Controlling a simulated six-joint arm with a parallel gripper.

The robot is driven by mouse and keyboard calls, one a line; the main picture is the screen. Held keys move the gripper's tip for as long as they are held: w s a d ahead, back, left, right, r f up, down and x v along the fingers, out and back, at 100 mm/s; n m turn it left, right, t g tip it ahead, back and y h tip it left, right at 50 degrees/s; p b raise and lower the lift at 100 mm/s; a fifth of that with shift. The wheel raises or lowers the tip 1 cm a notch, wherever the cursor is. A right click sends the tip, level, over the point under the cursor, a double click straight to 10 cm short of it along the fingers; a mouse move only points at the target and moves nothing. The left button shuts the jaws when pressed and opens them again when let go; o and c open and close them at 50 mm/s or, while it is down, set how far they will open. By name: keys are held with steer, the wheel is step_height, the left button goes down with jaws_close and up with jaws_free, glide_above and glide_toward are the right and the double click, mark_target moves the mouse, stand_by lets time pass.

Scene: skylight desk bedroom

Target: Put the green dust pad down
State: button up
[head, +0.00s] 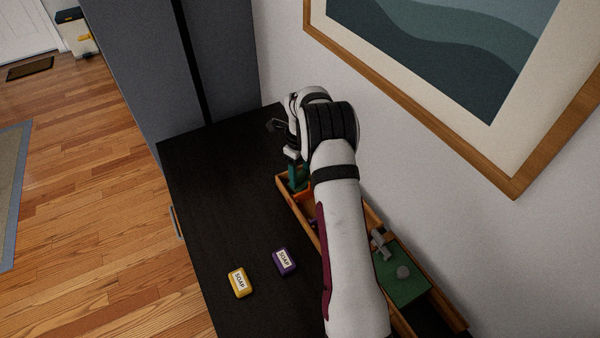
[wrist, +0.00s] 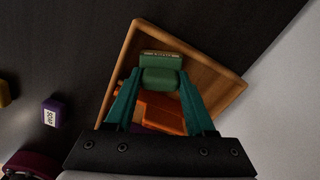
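The green dust pad (wrist: 160,72) is between the two teal fingertips of my gripper (wrist: 160,84) in the wrist view. The fingers are shut on its sides. In the head view my gripper (head: 297,177) points down over the far end of a wooden tray (head: 283,190); the pad is hard to tell from the fingers there. In the wrist view the pad appears over the tray (wrist: 215,66), near its far wall. I cannot tell whether it touches the tray floor.
An orange thing (wrist: 165,112) lies in the tray below my fingers. A yellow soap (head: 240,282) and a purple soap (head: 284,262) lie on the black desk (head: 215,190). Grey things rest on a green surface (head: 400,285) at the tray's near end. A wall stands close on the right.

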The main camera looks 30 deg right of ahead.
mark_target(300, 173)
steer(key=o, duration=0.4)
steer(key=shift+r, duration=0.1)
step_height(300, 173, up, 12)
steer(key=s+a+r+n, duration=0.9)
steer(key=s+a+n, duration=0.1)
steer(key=s+a, duration=0.15)
steer(key=s+a+f+n+y, duration=0.1)
steer(key=s+a+n, duration=0.4)
steer(key=s+n, duration=0.3)
steer(key=s+a+f+n, duration=0.1)
steer(key=s+a+n, duration=0.4)
steer(key=s, duration=1)
steer(key=n, duration=0.2)
steer(key=shift+s+a+f+n+y, duration=0.2)
steer(key=shift+s+f+n+y, duration=0.1)
steer(key=shift+n+y, duration=0.1)
